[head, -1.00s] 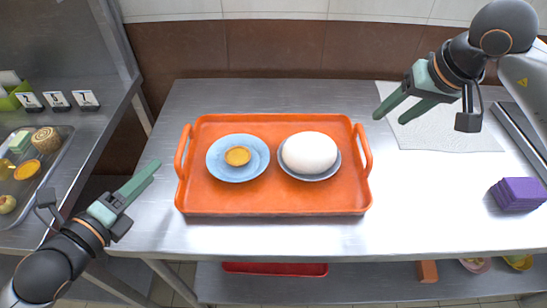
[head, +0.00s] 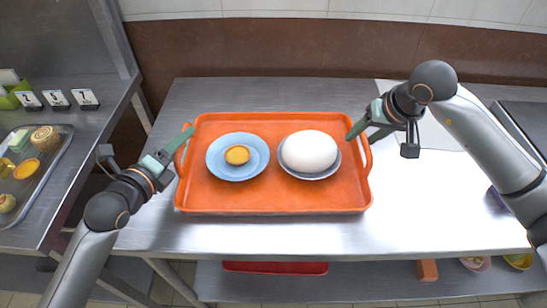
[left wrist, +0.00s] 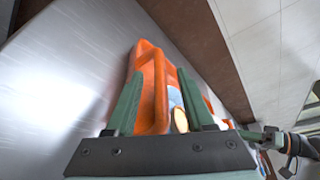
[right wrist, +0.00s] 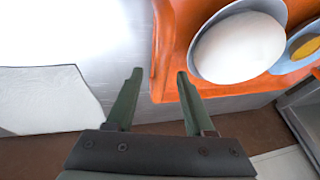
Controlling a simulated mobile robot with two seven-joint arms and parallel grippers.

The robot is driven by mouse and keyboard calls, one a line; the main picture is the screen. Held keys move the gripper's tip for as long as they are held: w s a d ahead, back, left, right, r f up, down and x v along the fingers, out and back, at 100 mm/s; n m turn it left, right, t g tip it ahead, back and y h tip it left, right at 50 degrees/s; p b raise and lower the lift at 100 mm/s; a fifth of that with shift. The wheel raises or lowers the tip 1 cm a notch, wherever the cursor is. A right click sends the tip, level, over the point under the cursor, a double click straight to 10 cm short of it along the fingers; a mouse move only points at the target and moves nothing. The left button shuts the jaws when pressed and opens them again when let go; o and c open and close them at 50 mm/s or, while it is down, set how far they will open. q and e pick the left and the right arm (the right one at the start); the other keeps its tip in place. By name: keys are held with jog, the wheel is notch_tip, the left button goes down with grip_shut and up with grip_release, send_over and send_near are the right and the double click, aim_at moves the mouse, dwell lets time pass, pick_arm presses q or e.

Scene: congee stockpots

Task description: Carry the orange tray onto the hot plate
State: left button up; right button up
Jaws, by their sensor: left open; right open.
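The orange tray (head: 270,202) lies flat on the metal table, with a handle at each side. It carries a blue plate (head: 222,165) with a small tart (head: 237,155) and a grey-blue dish with a white dome (head: 309,150). My left gripper (head: 180,143) is open at the left handle; in the left wrist view the handle (left wrist: 160,95) shows between its fingers. My right gripper (head: 358,130) is open at the right handle. In the right wrist view one finger overlaps the tray edge. A dark flat panel (head: 528,122) at the right may be the hot plate.
A white cloth (head: 440,132) lies right of the tray, partly behind my right arm. A purple block is mostly hidden by that arm. A left counter holds a food tray (head: 45,178) and number cards (head: 57,99). The table front is clear.

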pick_arm(q)
jog(key=shift+w+d, duration=0.15)
jog(key=shift+w, duration=0.15)
pick_arm(e)
jog(key=shift+w+f, duration=0.1)
jog(key=shift+f, duration=0.2)
pick_arm(q)
grip_shut()
pick_arm(e)
grip_shut()
pick_arm(q)
jog(key=shift+f, duration=0.1)
dwell(0.6)
jog(key=shift+r, duration=0.2)
pick_arm(e)
jog(key=shift+r, duration=0.2)
